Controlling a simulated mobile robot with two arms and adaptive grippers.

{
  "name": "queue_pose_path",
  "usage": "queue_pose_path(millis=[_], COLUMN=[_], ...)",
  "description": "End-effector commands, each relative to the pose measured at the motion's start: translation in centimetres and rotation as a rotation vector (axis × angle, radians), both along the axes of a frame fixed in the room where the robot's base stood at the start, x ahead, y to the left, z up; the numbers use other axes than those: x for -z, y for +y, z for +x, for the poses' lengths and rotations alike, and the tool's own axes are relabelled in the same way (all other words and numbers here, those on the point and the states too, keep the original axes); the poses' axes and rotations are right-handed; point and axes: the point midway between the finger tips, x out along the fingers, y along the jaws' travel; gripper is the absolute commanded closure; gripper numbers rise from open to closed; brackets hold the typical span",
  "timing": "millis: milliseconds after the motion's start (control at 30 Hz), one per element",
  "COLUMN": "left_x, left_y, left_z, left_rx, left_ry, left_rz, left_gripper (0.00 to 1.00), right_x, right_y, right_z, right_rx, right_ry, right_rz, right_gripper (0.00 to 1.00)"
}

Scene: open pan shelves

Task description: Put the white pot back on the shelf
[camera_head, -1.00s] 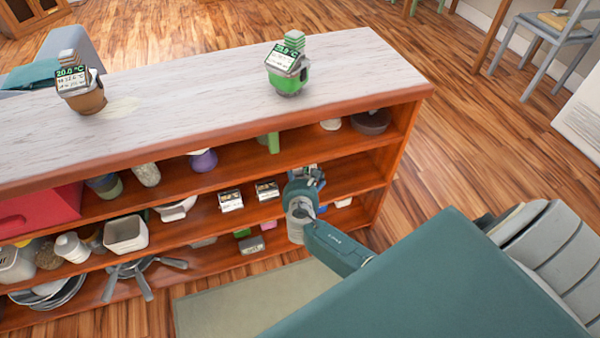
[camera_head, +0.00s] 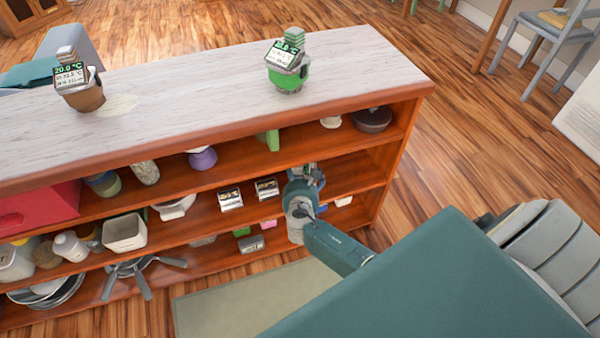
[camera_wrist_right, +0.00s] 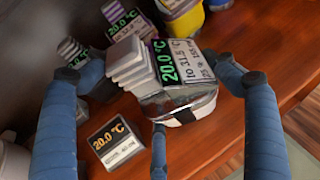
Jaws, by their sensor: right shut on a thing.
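The white pot (camera_wrist_right: 188,110) shows in the right wrist view with a silver-dark collar, a stacked pale top and a green-and-white label. It sits between the blue fingers of my right gripper (camera_head: 305,178), which is shut on it. The pot is tilted in that view and close above the brown shelf board (camera_wrist_right: 205,142); contact with the board is unclear. In the head view my right gripper is at the shelf unit's front, near the right end of the middle shelf (camera_head: 345,187), and its wrist hides the pot. My left gripper is not in view.
Two small labelled pots (camera_head: 230,199) and (camera_head: 267,188) stand left of my gripper. A dark bowl (camera_head: 372,121) is on the shelf above. A green pot (camera_head: 288,75) and a brown pot (camera_head: 84,95) stand on the white top (camera_head: 190,90).

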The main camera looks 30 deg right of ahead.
Motion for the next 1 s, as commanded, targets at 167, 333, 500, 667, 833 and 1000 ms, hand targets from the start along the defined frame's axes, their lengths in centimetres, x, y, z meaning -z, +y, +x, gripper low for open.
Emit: queue_pose_path(millis=[167,333,500,667,833,1000], left_x=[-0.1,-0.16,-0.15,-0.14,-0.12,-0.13], left_y=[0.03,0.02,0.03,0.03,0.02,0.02], left_z=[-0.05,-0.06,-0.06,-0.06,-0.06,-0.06], left_rx=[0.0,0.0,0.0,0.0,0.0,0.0], left_ry=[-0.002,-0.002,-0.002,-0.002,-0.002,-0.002], left_rz=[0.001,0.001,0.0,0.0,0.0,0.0], left_gripper=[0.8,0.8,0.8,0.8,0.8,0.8], right_x=[0.12,0.07,0.09,0.14,0.31,0.3], right_y=[-0.02,-0.02,-0.03,-0.02,0.01,0.0], right_z=[0.09,0.09,0.08,0.05,-0.06,-0.06], right_rx=[0.0,0.0,0.0,0.0,0.0,0.001], right_ry=[-0.003,-0.003,-0.002,-0.001,0.002,0.001], right_rz=[-0.002,-0.002,-0.001,-0.001,0.001,0.0], right_gripper=[0.53,0.53,0.0,0.0,0.0,0.0])
